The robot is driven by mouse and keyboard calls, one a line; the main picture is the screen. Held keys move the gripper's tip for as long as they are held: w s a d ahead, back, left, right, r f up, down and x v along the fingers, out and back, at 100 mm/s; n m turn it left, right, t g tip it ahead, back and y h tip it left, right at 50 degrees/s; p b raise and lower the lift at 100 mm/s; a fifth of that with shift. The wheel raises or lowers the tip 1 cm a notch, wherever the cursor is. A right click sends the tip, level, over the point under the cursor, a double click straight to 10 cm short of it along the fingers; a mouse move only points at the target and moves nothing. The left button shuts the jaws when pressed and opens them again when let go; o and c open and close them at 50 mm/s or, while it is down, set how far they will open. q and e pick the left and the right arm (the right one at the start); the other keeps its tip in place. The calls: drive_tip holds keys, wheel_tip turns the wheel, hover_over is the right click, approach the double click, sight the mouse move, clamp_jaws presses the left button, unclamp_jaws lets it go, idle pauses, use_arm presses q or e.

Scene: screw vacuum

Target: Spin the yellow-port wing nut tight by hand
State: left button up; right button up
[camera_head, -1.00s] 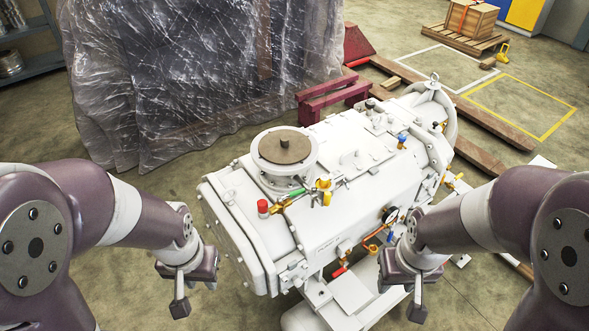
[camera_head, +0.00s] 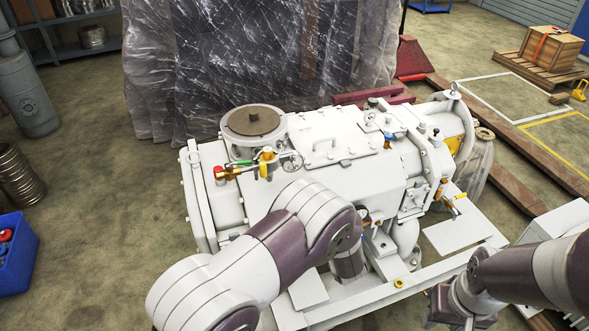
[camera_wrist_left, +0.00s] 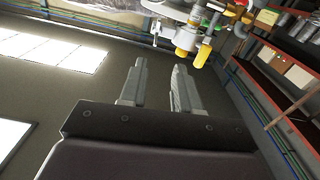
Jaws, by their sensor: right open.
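The white vacuum machine (camera_head: 330,180) stands in the middle of the head view. A yellow fitting (camera_head: 267,157) with a small handwheel sits on its top near the round brown-topped flange. Another yellow fitting (camera_head: 447,200) is on its right end. I cannot make out the wing nut's shape for certain. In the left wrist view a bright yellow part (camera_wrist_left: 203,55) hangs by white fittings, beyond and right of my left fingertips. My left gripper (camera_wrist_left: 158,68) is open and empty; my own arm hides it in the head view. My right gripper (camera_head: 466,320) is open, low at the right, away from the fittings.
A red-capped valve (camera_head: 220,172) and a blue cap (camera_head: 388,136) stand on the machine's top. A plastic-wrapped load (camera_head: 240,70) is behind it. A blue bin (camera_head: 15,255) is at the left. Wooden beams (camera_head: 520,185) lie at the right. Floor at the left is mostly clear.

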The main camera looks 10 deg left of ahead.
use_arm(q)
approach(294, 161)
drive_tip(key=x, duration=0.3)
drive_tip(key=p+x, duration=0.1)
drive_tip(key=x, duration=0.4)
drive_tip(key=shift+p, duration=0.35)
drive_tip(key=shift+w+f, duration=0.15)
drive_tip(key=shift+w, duration=0.1)
clamp_jaws()
use_arm(e)
drive_tip(key=shift+w+d+r, duration=0.1)
drive_tip(key=shift+w+r, duration=0.05)
drive_tip(key=shift+r, duration=0.35)
drive_tip(key=shift+w+d+r, duration=0.1)
drive_tip(key=shift+w+r, duration=0.05)
drive_tip(key=shift+r, duration=0.35)
